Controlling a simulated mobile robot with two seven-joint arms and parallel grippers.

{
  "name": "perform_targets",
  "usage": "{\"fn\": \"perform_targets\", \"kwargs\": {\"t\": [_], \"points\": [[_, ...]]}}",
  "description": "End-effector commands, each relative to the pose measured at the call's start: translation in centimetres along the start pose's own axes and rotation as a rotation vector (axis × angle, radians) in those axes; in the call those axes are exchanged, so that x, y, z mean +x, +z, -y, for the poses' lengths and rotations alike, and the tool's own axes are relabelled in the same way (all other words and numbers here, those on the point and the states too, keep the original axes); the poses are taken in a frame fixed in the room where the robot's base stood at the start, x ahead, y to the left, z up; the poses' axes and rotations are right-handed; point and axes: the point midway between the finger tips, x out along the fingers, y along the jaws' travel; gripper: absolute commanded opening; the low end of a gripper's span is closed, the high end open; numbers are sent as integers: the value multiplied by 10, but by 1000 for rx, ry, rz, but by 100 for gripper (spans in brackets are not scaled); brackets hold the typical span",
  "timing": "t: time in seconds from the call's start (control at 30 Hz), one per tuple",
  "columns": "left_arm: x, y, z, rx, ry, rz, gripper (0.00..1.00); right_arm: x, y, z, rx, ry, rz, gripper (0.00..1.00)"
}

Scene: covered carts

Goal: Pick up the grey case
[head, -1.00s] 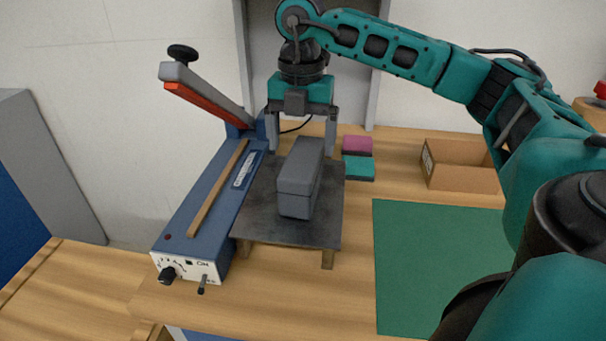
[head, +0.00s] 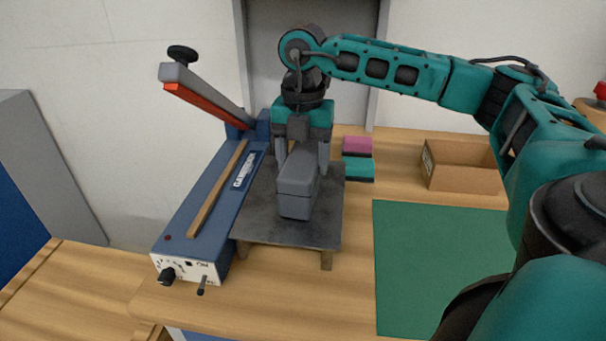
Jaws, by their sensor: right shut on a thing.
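The grey case (head: 296,195) is a long box standing on a dark metal plate (head: 270,232) on short legs, right of the blue sealer. My right gripper (head: 303,165) reaches down over it from above, with a finger on each side of the case. It is shut on the case, behind its near end. The gripper hides the upper and far part of the case. The case still appears to rest on the plate. My left gripper is not in view.
A blue sealer (head: 215,200) with a raised arm (head: 205,95) stands close on the left. Pink (head: 357,145) and teal (head: 358,169) blocks lie to the right. An open cardboard box (head: 462,178) and a clear green mat (head: 430,265) are further right.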

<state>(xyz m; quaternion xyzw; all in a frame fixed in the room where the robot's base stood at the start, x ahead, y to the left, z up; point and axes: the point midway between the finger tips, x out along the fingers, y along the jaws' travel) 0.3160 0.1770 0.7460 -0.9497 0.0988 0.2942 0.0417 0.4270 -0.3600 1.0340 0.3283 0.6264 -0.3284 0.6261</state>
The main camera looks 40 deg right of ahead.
Motion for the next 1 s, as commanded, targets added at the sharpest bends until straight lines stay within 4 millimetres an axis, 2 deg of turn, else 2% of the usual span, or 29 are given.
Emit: {"fn": "perform_targets", "kwargs": {"t": [0.03,0.33,0.57,0.73,0.87,1.0], "points": [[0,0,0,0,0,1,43,0,0,0,0,0,0,44],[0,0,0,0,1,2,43,-1,0,0,0,3,1,16],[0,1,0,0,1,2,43,-2,0,0,0,3,1,16],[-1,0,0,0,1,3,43,-10,0,-1,0,4,2,16],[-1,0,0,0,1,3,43,-26,1,-1,1,6,3,16],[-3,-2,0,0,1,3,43,-56,0,-2,0,9,3,16]]}}
